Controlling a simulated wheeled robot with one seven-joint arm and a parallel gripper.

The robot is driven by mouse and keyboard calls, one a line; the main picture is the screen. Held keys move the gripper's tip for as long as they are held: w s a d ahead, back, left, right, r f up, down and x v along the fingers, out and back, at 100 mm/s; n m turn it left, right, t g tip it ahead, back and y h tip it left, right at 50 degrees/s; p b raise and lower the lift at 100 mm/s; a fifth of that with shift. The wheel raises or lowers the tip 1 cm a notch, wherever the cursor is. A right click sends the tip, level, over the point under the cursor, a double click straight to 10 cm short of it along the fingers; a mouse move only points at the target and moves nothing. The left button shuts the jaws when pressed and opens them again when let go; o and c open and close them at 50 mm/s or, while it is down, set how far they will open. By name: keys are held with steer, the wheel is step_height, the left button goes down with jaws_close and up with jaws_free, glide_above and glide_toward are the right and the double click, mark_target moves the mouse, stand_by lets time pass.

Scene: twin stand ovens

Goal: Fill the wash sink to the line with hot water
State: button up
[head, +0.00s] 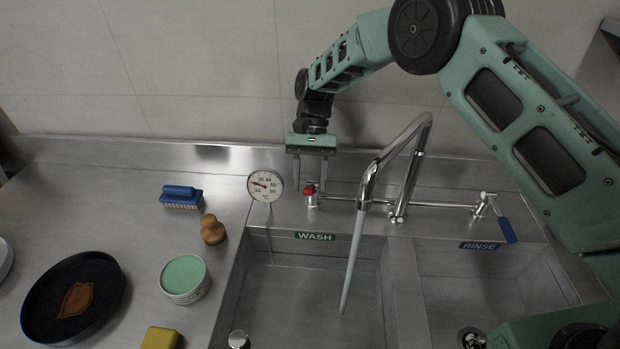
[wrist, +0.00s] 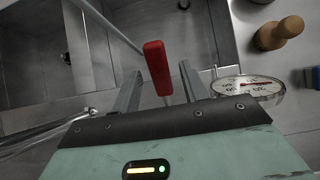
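My gripper (head: 311,180) is open above the red tap lever (head: 309,188) behind the wash sink. In the wrist view the red lever (wrist: 157,68) stands between the two fingers, with a gap on each side. The spout (head: 372,170) points over the wash sink (head: 300,285), and a pale stream of water (head: 351,260) runs from it into that basin. A dial thermometer (head: 265,186) stands at the basin's back left, its stem reaching down inside; its needle points left, near the low end. I cannot make out the fill line or the water level.
The rinse sink (head: 450,290) is on the right, with a blue tap lever (head: 507,230) behind it. The left counter holds a blue brush (head: 181,197), a wooden knob (head: 212,230), a green-topped tub (head: 184,277), a black pan (head: 100,270) and a yellow sponge (head: 160,338).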

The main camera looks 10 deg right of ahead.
steer(key=shift+w+d+r+b, duration=0.1)
steer(key=shift+w+r+b, duration=0.25)
steer(key=shift+w+b, duration=0.1)
steer(key=b+v, duration=0.3)
steer(key=v, duration=0.8)
steer(key=shift+s, duration=0.15)
stand_by(6.3)
